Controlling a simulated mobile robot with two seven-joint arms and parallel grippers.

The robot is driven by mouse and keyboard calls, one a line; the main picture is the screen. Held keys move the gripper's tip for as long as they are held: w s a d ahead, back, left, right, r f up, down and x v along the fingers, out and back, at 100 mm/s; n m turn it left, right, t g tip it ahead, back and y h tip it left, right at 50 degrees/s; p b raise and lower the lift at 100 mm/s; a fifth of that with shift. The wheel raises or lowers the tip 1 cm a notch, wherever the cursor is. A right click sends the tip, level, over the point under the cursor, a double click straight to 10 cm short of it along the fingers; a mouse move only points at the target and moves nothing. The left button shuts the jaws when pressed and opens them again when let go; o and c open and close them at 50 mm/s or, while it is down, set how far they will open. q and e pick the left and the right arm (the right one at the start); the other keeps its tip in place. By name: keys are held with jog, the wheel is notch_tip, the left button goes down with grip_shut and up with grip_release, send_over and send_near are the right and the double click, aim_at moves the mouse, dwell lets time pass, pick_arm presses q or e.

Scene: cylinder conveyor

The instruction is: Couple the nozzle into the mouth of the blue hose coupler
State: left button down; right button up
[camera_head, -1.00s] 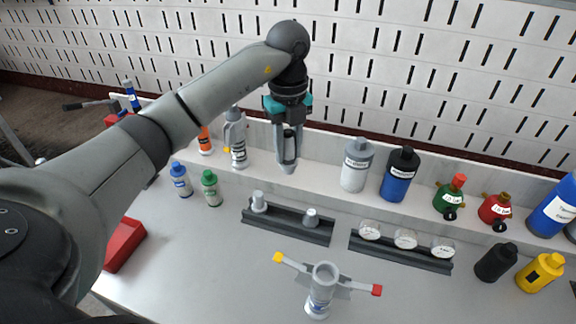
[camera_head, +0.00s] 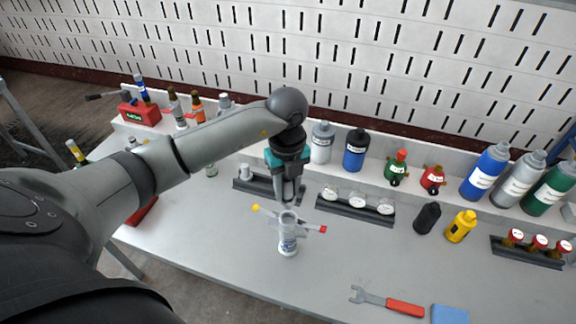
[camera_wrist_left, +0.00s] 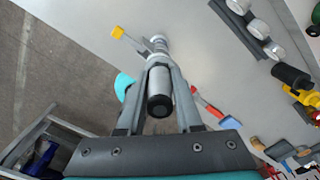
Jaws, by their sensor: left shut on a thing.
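The hose coupler (camera_head: 288,241) stands upright on the bench, with a grey open mouth, a white body with a blue label, and yellow-tipped and red-tipped side arms. It is partly hidden in the left wrist view (camera_wrist_left: 158,43). My left gripper (camera_head: 288,197) points down just above the coupler's mouth. It is shut on the nozzle (camera_wrist_left: 159,82), a grey cylinder with a black end in the left wrist view. The fingers largely hide the nozzle in the head view. I cannot tell whether its lower end touches the mouth. My right gripper is not in view.
A dark rack (camera_head: 246,185) and a gauge rack (camera_head: 357,208) lie behind the coupler. Bottles, including a blue one (camera_head: 356,150), line the back ledge. A black bottle (camera_head: 427,218) and a yellow bottle (camera_head: 460,227) stand right. A red-handled wrench (camera_head: 404,307) lies in front.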

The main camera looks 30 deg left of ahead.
aim_at(288, 203)
pick_arm(q)
jog(key=shift+s+d, duration=0.55)
jog(key=shift+w+a, duration=0.1)
jog(key=shift+f+b, duration=0.55)
jog(key=shift+f, duration=0.65)
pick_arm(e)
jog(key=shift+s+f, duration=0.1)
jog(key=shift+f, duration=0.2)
pick_arm(q)
jog(key=shift+p, duration=0.35)
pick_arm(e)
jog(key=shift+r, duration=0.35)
pick_arm(q)
jog(key=shift+f+b, duration=1.05)
jog(key=shift+f, duration=0.35)
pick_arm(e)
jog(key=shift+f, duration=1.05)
pick_arm(q)
jog(key=c, duration=0.5)
grip_release()
notch_tip(288, 203, up, 15)
jog(key=shift+p, duration=0.4)
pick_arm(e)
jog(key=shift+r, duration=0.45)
